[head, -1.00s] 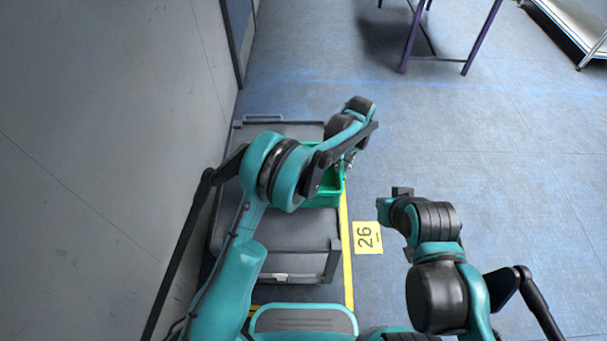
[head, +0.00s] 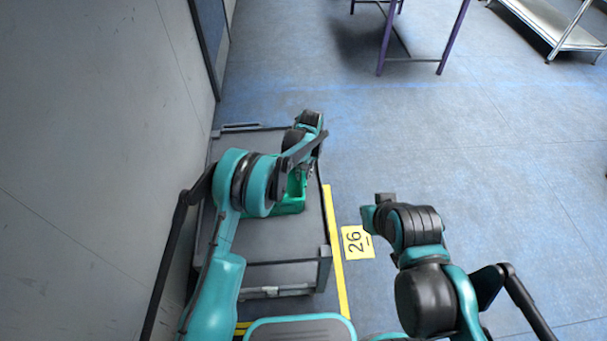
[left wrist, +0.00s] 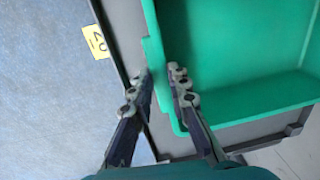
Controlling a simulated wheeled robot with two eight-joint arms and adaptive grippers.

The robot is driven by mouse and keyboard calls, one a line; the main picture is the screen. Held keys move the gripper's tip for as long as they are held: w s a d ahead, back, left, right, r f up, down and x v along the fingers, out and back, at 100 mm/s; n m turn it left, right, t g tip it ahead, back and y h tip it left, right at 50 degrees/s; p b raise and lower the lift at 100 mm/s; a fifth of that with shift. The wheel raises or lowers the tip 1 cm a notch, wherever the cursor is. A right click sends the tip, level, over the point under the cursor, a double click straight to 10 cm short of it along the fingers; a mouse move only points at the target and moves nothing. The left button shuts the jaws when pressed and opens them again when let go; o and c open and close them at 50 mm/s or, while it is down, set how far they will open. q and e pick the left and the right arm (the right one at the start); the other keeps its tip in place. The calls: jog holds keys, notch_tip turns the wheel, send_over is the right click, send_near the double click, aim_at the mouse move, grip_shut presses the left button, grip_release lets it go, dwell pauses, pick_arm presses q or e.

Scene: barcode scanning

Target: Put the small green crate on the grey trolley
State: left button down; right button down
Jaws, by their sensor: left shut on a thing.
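The small green crate (head: 290,205) is over the top of the grey trolley (head: 285,240), near its right side, partly hidden by my left arm in the head view. In the left wrist view the crate (left wrist: 235,60) fills the upper right, with the trolley's grey top (left wrist: 122,25) beneath it. My left gripper (left wrist: 160,78) is shut on the crate's wall, one finger on each side. In the head view that gripper (head: 301,165) is mostly hidden by its own arm. I cannot tell whether the crate touches the trolley. My right gripper (head: 372,206) is away from both; its fingers are unclear.
A grey wall (head: 90,130) runs close along the trolley's left side. A yellow floor line (head: 333,250) and a yellow sign marked 26 (head: 357,242) lie to its right. A purple-legged table (head: 385,40) and a metal shelf (head: 560,30) stand farther back. The floor between is clear.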

pick_arm(q)
jog(key=c, duration=1.5)
grip_release()
jog(key=shift+f, duration=0.1)
jog(key=shift+o, duration=0.2)
